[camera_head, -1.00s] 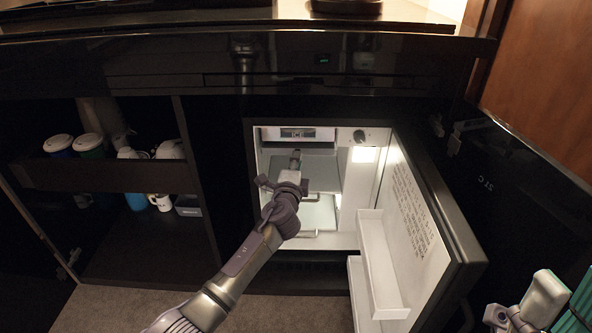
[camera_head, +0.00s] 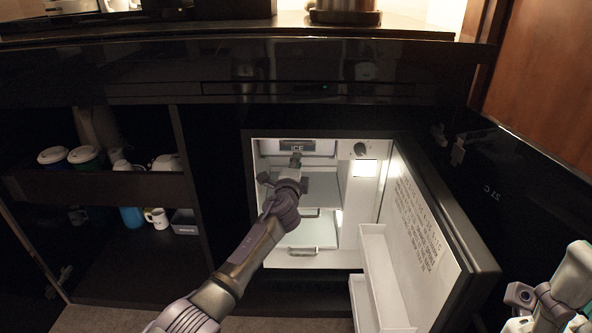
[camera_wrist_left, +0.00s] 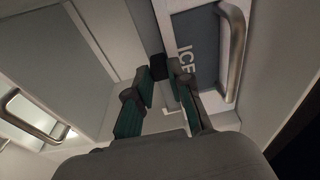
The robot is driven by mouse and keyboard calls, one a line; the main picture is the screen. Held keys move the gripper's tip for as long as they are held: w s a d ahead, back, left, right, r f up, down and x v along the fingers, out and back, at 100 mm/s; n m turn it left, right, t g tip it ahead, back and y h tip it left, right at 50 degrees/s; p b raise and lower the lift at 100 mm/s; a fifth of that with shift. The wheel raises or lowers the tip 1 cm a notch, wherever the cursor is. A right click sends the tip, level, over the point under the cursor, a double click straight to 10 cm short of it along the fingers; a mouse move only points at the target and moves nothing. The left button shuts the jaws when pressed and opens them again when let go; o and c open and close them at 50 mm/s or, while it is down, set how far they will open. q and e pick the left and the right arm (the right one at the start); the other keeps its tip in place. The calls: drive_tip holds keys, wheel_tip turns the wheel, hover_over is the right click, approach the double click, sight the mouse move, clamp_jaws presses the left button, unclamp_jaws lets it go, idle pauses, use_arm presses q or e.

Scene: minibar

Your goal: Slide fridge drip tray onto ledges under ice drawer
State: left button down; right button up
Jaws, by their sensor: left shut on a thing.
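The ice drawer (camera_head: 297,147), labelled ICE, sits at the top of the open lit fridge; in the left wrist view its dark front (camera_wrist_left: 195,45) is on the right with a metal handle. My left gripper (camera_head: 296,161) reaches into the fridge just below that drawer front. In the left wrist view my left gripper (camera_wrist_left: 162,75) has its teal fingers closed on a small dark piece. I take this as the edge of the drip tray, a pale flat panel (camera_wrist_left: 120,35) beside the fingers. Its seating on the ledges cannot be seen. My right gripper (camera_head: 525,302) is partly visible at lower right.
The fridge door (camera_head: 430,225) stands open to the right, with white door bins (camera_head: 380,270). Below my left gripper is a drawer handle (camera_head: 302,251). A knob (camera_head: 361,149) and lamp (camera_head: 364,168) are at upper right inside. A cupboard with cups (camera_head: 87,157) is at left.

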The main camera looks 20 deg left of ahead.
use_arm(q)
drive_tip(key=shift+w, duration=0.1)
drive_tip(key=c, duration=1)
unclamp_jaws()
